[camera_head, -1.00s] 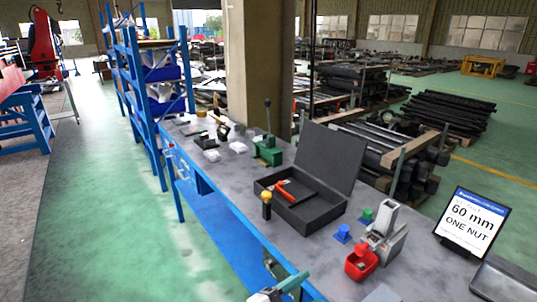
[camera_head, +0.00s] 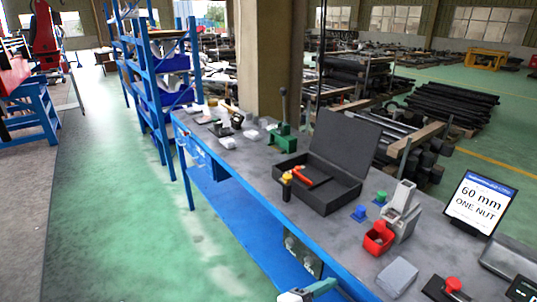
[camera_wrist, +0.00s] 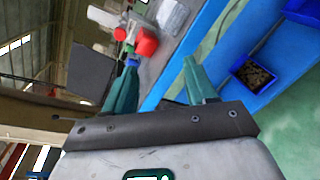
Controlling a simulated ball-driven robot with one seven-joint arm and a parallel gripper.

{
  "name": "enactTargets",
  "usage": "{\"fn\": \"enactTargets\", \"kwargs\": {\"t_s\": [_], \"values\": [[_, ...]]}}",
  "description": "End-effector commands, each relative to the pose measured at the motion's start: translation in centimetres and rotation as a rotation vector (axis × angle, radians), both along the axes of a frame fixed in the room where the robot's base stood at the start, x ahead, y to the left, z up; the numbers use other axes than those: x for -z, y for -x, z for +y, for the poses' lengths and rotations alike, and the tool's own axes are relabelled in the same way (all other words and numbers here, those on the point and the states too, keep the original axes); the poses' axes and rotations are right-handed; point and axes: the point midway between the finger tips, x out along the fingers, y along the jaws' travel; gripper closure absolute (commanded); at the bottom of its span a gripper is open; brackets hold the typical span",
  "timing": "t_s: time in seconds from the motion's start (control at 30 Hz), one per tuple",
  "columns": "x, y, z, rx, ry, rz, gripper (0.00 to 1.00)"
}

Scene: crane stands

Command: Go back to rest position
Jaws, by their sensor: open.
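My gripper (camera_wrist: 159,75) is open in the wrist view, its two green fingers spread with nothing between them. In the head view, part of my gripper (camera_head: 308,290) shows at the bottom edge, in front of the bench's blue side. The grey-topped workbench (camera_head: 240,165) runs from the near right to the back left. The gripper appears apart from the bench and its objects.
On the bench stand an open black case (camera_head: 340,150), a red bin (camera_head: 378,238), a grey block (camera_head: 397,276), a green lever press (camera_head: 283,135) and a sign (camera_head: 480,203) reading "60 mm ONE NUT". A blue shelf (camera_head: 160,80) adjoins it. Green floor (camera_head: 110,200) lies clear at left.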

Motion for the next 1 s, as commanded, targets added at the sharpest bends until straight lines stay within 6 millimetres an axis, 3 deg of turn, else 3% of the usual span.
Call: {"fn": "enactTargets", "kwargs": {"t_s": [0.17, 0.33, 0.5, 0.57, 0.7, 0.8, 1.0], "values": [[3.0, 2.0, -4.0, 0.08, -0.16, 0.01, 0.44], [6.9, 5.4, -8.7, 0.208, -0.385, 0.009, 0.44], [12.2, 12.7, -14.3, 0.453, -0.76, -0.03, 0.44], [13.5, 15.8, -15.5, 0.553, -0.901, -0.057, 0.44], [15.0, 21.9, -16.5, 0.762, -1.19, -0.123, 0.44], [14.8, 25.0, -16.1, 0.873, -1.341, -0.163, 0.44], [14.0, 27.7, -15.2, 0.978, -1.492, -0.202, 0.44]]}}
